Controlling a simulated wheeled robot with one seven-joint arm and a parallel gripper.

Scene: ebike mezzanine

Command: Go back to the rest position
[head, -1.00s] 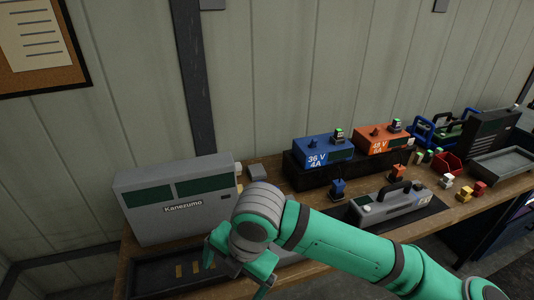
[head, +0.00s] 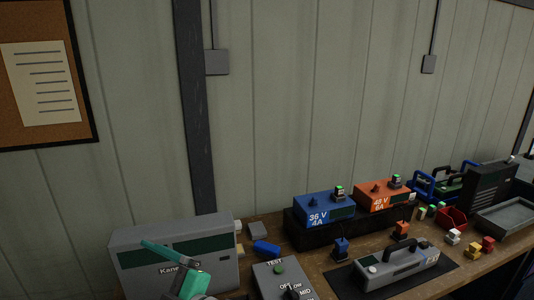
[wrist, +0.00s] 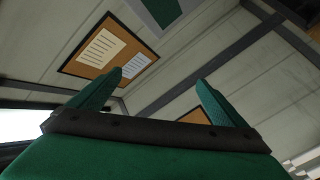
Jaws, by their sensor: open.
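My gripper (wrist: 158,82) is open, with its two green fingers apart and nothing between them in the wrist view. In the head view a green part of my gripper (head: 172,262) shows at the bottom left, raised in front of the grey Kanezumo case (head: 225,235). Most of my arm is below the picture edge.
The bench (head: 330,262) holds a grey TEST box (head: 270,278), a blue 36 V charger (head: 322,207), an orange 48 V charger (head: 382,195) and a grey handled unit (head: 400,265). A red bin (head: 453,218) and tray (head: 505,216) stand right.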

